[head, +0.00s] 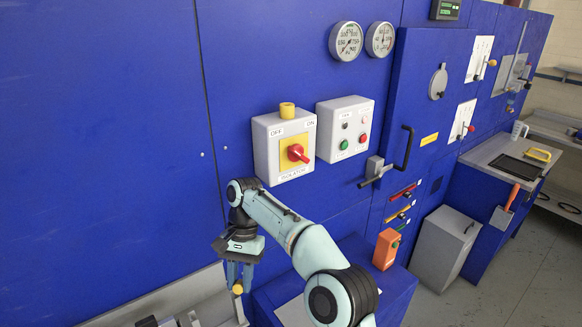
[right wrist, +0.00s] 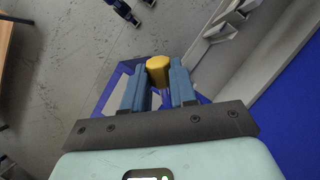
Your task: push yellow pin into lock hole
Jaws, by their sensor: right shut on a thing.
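The yellow pin (right wrist: 158,70) is between the blue fingertips of my right gripper (right wrist: 160,88), which is shut on it. In the head view the right gripper (head: 238,277) points down at the lower left, with the yellow pin (head: 237,289) at its tips, well below the isolator box (head: 270,153). The isolator box has a red rotary switch (head: 297,153) on a yellow plate and a yellow cylindrical piece (head: 287,110) on top. I cannot make out a lock hole. My left gripper is not clearly seen.
A control box (head: 345,128) with buttons hangs right of the isolator, beside a door handle (head: 404,147). Two gauges (head: 362,40) are above. A blue bench with an orange block (head: 386,249) stands below. A grey ledge (head: 190,293) runs under the gripper. The blue wall at left is bare.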

